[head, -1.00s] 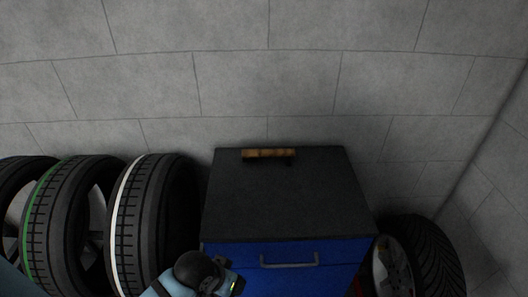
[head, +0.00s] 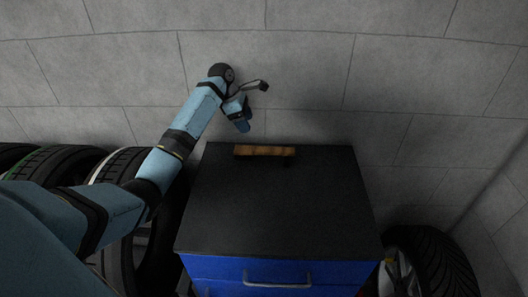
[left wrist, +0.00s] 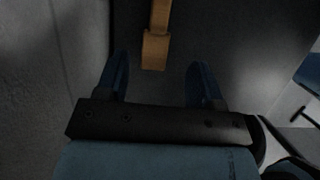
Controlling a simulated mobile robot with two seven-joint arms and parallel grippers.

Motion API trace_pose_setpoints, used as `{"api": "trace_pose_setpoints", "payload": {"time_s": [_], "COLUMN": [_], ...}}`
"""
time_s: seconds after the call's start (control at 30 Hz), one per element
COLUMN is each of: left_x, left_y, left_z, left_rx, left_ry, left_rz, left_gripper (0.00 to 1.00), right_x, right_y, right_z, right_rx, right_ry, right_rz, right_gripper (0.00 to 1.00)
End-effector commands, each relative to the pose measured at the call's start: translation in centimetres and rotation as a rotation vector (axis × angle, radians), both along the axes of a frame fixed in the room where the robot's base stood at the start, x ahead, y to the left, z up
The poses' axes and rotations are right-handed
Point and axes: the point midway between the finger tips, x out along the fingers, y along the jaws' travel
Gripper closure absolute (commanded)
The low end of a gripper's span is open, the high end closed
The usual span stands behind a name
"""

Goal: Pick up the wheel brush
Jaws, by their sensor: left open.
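The wheel brush (head: 265,151) lies near the back edge of the dark top of a blue cabinet (head: 275,205). Its wooden handle runs left to right, with a dark part at its right end. My left gripper (head: 242,125) is above and behind the brush's left end in the head view, pointing down, apart from it. In the left wrist view the brush's wooden end (left wrist: 155,48) shows just beyond the open, empty fingers (left wrist: 157,78), roughly centred between them. My right gripper is not in view.
A grey block wall (head: 300,80) stands close behind the cabinet. Several tyres (head: 50,165) stand to the left, partly behind my arm. Another wheel (head: 440,265) stands to the right. The rest of the cabinet top is clear.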

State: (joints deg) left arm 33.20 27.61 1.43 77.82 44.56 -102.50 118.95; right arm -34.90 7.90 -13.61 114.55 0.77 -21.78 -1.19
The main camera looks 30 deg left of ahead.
Motion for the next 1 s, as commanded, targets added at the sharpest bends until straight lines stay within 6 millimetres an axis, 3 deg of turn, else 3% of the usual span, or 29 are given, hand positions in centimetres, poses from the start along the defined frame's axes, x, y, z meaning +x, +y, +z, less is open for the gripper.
{"api": "trace_pose_setpoints", "payload": {"time_s": [0.13, 0.4, 0.67, 1.0], "left_x": [0.6, 1.6, 2.0, 2.8], "left_y": [-0.3, -2.0, -2.8, -4.4], "left_z": [-1.3, -6.1, -8.0, -12.1], "left_rx": [-0.015, -0.013, -0.010, -0.011], "left_ry": [0.013, 0.009, 0.007, 0.009], "left_rz": [0.026, 0.025, 0.023, 0.024], "left_gripper": [0.38, 0.38, 0.38, 0.38], "right_x": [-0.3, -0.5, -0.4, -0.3], "right_y": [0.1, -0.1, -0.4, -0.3], "right_z": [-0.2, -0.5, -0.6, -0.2], "right_rx": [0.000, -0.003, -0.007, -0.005], "right_ry": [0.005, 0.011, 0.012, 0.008], "right_rz": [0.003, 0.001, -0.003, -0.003], "right_gripper": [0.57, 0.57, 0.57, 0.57]}}
